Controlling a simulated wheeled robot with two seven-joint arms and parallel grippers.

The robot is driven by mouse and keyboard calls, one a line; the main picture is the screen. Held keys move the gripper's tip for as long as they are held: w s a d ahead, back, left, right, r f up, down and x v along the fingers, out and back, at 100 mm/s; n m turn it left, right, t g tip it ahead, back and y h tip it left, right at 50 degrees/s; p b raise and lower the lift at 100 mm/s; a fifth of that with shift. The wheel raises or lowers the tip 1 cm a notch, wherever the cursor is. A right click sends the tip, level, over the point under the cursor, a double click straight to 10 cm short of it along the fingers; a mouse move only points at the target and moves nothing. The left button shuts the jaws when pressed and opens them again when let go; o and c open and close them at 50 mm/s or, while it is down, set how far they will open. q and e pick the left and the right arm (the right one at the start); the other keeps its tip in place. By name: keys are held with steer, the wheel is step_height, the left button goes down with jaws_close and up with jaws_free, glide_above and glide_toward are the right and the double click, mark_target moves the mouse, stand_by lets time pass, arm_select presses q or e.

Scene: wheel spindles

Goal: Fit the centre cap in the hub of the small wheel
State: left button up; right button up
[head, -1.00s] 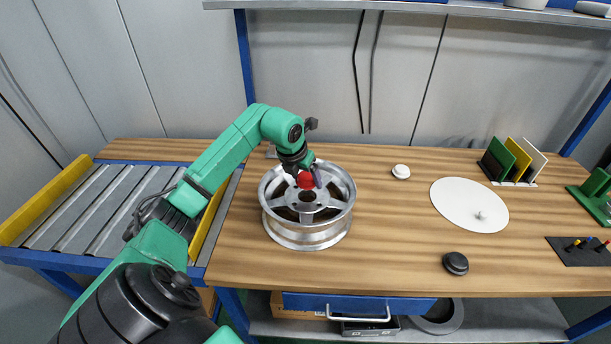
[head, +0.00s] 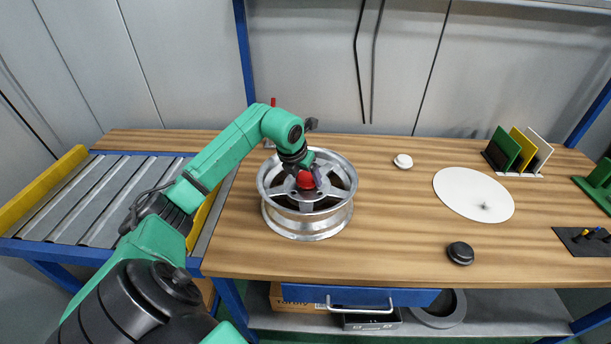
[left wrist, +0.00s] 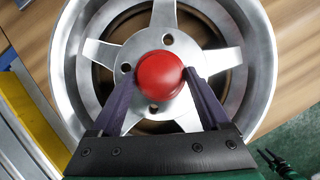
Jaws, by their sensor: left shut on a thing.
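The small wheel (head: 336,216), a silver spoked rim, lies flat on the bench's left part. The red centre cap (head: 306,180) is at the middle of the wheel, over the hub. My left gripper (head: 308,176) is over the wheel and shut on the cap. In the left wrist view the two fingers hold the red cap (left wrist: 160,75) from both sides, and the wheel's spokes (left wrist: 222,60) spread out around it. The cap covers the hub hole, so I cannot tell how deep it sits. My right gripper is out of view.
A white cap (head: 403,161) and a black cap (head: 460,253) lie on the wooden bench (head: 390,235). A white disc (head: 465,190) with a small spindle lies to the right. Coloured panels stand in a rack (head: 518,150). A roller conveyor (head: 110,195) is at left.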

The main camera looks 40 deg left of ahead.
arm_select(q)
steer(key=o, duration=1.2)
steer(key=shift+c, duration=0.2)
steer(key=b+v, duration=0.1)
steer(key=v, duration=1.3)
steer(key=shift+r+b, duration=0.25)
steer(key=shift+b, duration=0.15)
